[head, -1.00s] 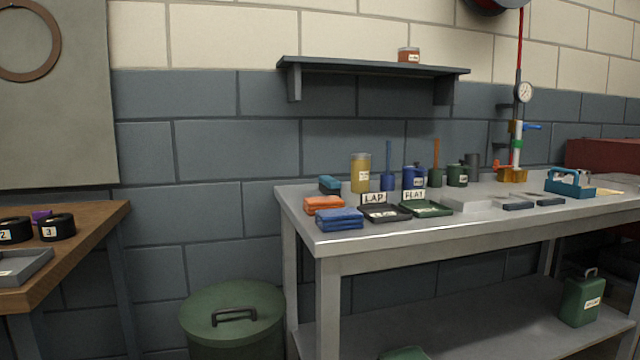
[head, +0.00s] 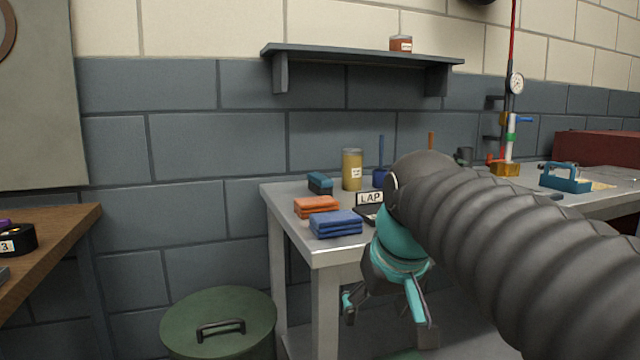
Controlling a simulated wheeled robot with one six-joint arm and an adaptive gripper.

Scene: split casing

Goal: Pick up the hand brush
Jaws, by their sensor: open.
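The hand brush appears to be the small block with a teal top and dark underside (head: 320,183), lying at the back left of the grey bench (head: 290,222). My gripper (head: 387,320) hangs in front of the bench's front edge, lower than the bench top, with its fingers spread and nothing between them. It is to the right of the brush in the picture and well apart from it. My arm hides the middle of the bench top and most of the trays there.
Orange cloths (head: 317,207) and blue cloths (head: 336,224) lie in front of the brush. A yellow jar (head: 352,170) stands just right of it. A wall shelf (head: 360,56) hangs above. A green lidded bin (head: 218,325) stands left of the bench.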

